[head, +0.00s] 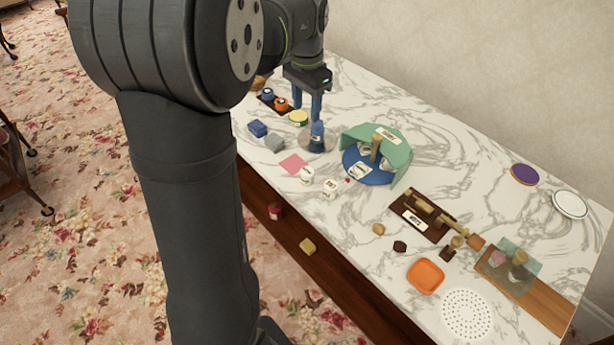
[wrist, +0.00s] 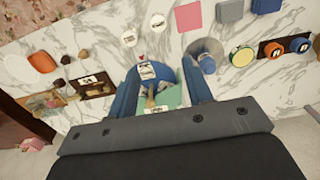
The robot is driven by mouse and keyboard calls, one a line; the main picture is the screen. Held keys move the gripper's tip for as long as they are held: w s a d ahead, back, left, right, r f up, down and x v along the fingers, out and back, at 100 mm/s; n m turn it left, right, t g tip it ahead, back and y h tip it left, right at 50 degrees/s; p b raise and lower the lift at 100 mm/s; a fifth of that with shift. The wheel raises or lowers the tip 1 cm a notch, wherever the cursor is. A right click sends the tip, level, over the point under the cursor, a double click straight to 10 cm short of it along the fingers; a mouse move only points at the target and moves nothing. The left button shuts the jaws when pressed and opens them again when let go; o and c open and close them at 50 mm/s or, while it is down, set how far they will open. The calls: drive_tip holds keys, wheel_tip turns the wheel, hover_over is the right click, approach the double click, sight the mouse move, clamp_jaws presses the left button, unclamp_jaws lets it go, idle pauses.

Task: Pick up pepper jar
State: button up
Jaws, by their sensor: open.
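I cannot read which piece is the pepper jar. Two small white labelled pieces, a left one (head: 306,175) and a right one (head: 330,188), stand on the marble in front of the round blue base (head: 352,179). They also show near the top of the wrist view, one (wrist: 157,19) right of the other (wrist: 128,38). The blue base carries small pale labelled pieces and a green curved wall (head: 398,152). My gripper (head: 303,108) points down, open and empty, above the table's far-left part. In the wrist view the green wall shows between my fingers (wrist: 160,88), below them.
A blue upright piece (head: 317,132) on a grey disc stands close to my gripper. A pink square (head: 293,164), blue block (head: 257,128) and grey block (head: 275,143) lie nearby. A brown tray (head: 425,218) and orange dish (head: 425,276) are to the right.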

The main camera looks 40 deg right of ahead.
drive_tip(key=w+a+f+t+h, duration=0.1)
drive_tip(key=w+a+f, duration=0.1)
drive_tip(key=f, duration=0.4)
drive_tip(key=w+a+f+n+t+h, duration=0.1)
drive_tip(key=w+a+f+t, duration=0.1)
drive_tip(key=f, duration=0.4)
drive_tip(key=w+a+f+n+t+h, duration=0.1)
drive_tip(key=w+a+f+t+h, duration=0.1)
drive_tip(key=w+f, duration=0.3)
drive_tip(key=shift+w+a+f, duration=0.3)
drive_tip(key=shift+a+f, duration=0.5)
drive_tip(key=shift+f, duration=0.05)
drive_tip(key=s+a+f+h, duration=0.3)
drive_tip(key=s+h, duration=0.1)
drive_tip(key=s, duration=0.1)
drive_tip(key=n+h, duration=0.2)
drive_tip(key=h, duration=0.3)
approach(303, 178)
drive_tip(key=shift+g, duration=0.4)
drive_tip(key=x, duration=0.8)
drive_tip(key=shift+w+d, duration=0.25)
drive_tip(key=shift+w, duration=0.15)
drive_tip(key=shift+x, duration=2.8)
drive_tip(key=shift+s, duration=0.15)
